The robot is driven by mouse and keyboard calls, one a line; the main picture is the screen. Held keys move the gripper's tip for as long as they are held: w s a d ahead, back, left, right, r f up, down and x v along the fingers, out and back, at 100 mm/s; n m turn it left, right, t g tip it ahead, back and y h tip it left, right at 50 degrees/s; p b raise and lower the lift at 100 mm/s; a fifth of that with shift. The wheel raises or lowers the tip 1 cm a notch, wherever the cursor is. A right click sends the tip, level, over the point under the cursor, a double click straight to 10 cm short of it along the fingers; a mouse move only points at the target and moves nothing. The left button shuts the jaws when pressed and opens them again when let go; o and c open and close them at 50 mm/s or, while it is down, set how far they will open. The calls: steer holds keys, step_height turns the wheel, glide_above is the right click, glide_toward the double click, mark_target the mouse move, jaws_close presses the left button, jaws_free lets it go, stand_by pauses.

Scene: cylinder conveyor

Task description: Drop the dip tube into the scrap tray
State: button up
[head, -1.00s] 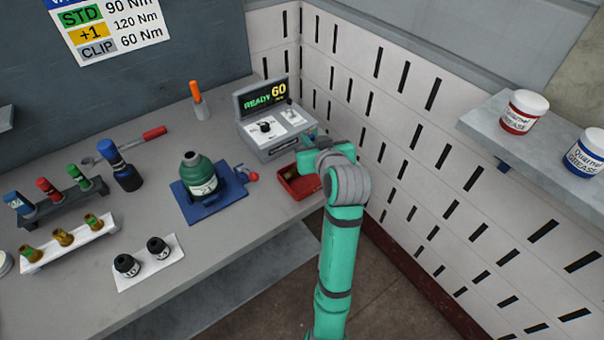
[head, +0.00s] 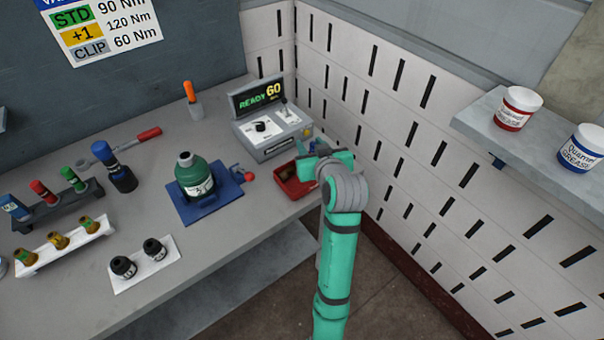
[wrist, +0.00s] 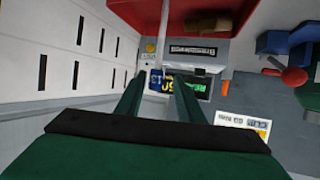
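The red scrap tray (head: 297,190) sits at the bench's right end; brownish or brass-coloured pieces show inside it. In the wrist view the red tray (wrist: 232,42) is at top middle. My gripper (head: 308,160) is beside and partly over the tray's right side in the head view. In the wrist view its two green fingers (wrist: 160,80) stand apart. A thin pale strip, possibly the dip tube (wrist: 163,30), runs upward from a small blue piece seen between the fingertips. I cannot tell whether it touches them. In the head view my arm hides this spot.
The torque console (head: 268,128) stands just behind the tray, reading READY 60. A green bottle (head: 194,176) sits in a blue fixture (head: 215,210) with a red-knobbed clamp to the left. The slotted wall (head: 400,130) is close on the right. A shelf (head: 475,125) holds two grease tubs.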

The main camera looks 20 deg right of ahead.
steer(key=v, duration=1)
steer(key=shift+s, duration=0.4)
steer(key=shift+r, duration=0.1)
